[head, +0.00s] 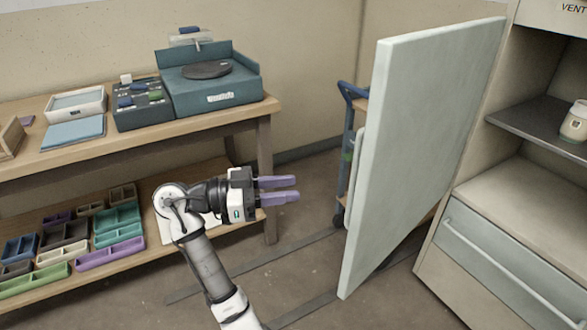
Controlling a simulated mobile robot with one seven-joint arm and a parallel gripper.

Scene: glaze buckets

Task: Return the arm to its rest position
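My gripper (296,189) is near the middle of the head view, at the end of my white and grey arm. Its two purple fingers point right, with a narrow gap between them and nothing held. It is in free air between the wooden workbench (262,110) on the left and a large pale door panel (420,130) on the right. No contact with either shows.
The bench carries a teal turntable-like machine (207,92), a dark box (141,112) and a white tray (77,106). Its lower shelf holds several coloured trays. A blue cart (346,150) is partly behind the panel. A cabinet (510,240) stands right. Floor (290,265) below is clear.

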